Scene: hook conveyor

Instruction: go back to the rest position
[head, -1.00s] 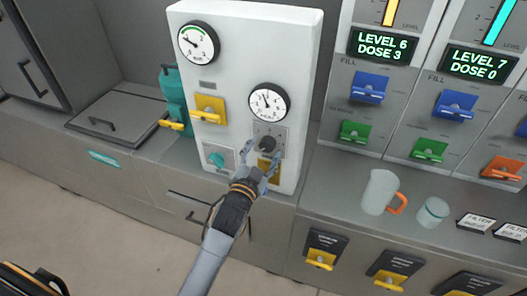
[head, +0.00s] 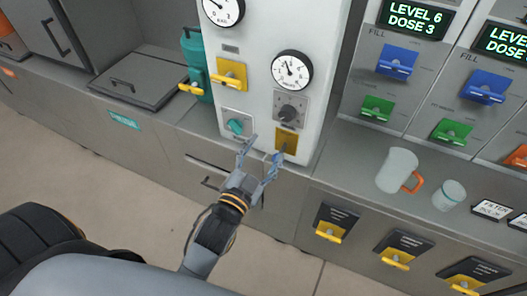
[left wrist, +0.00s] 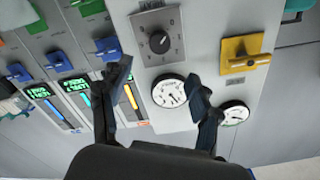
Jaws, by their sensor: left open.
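My left gripper (head: 260,160) is open and empty in the head view. It is in front of the lower part of the white panel (head: 262,95), below the dark knob (head: 288,112). In the left wrist view, the gripper's two fingers (left wrist: 160,90) are spread apart with nothing between them. The dark knob also shows in that view (left wrist: 159,42), apart from the fingers. My right gripper is not in view.
The panel carries two gauges, a yellow lever (head: 231,73) and a teal knob (head: 236,126). A glass mug (head: 397,170) and a small jar (head: 449,195) stand on the counter to the right. Yellow handles (head: 330,232) line the cabinet front. Floor in front is clear.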

